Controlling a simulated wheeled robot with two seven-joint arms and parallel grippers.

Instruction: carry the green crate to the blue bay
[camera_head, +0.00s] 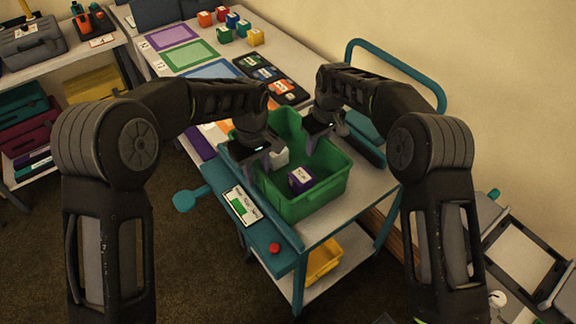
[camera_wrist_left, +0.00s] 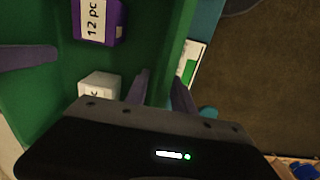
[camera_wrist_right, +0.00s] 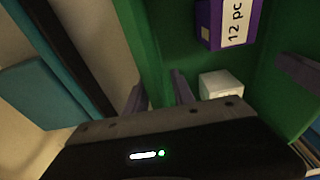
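The green crate (camera_head: 315,201) is on or just above the top of a wheeled cart; I cannot tell if it touches. A purple box (camera_head: 300,180) labelled "12 pc" and a white box (camera_wrist_left: 100,87) are inside it. My left gripper (camera_head: 265,160) has one finger on each side of the crate's left wall (camera_wrist_left: 172,50), closed on it. My right gripper (camera_head: 312,142) pinches the opposite wall (camera_wrist_right: 143,50) the same way. The blue bay (camera_head: 213,71) is a blue-outlined rectangle on the long table, beyond the cart and partly hidden by my left arm.
The cart (camera_head: 345,222) has a teal frame, a push handle (camera_head: 400,66), a red button and a yellow bin below. The long table also holds purple and green bays (camera_head: 187,54), a black tray (camera_head: 270,76) and several small coloured blocks (camera_head: 225,20). Shelves stand at left; floor is open there.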

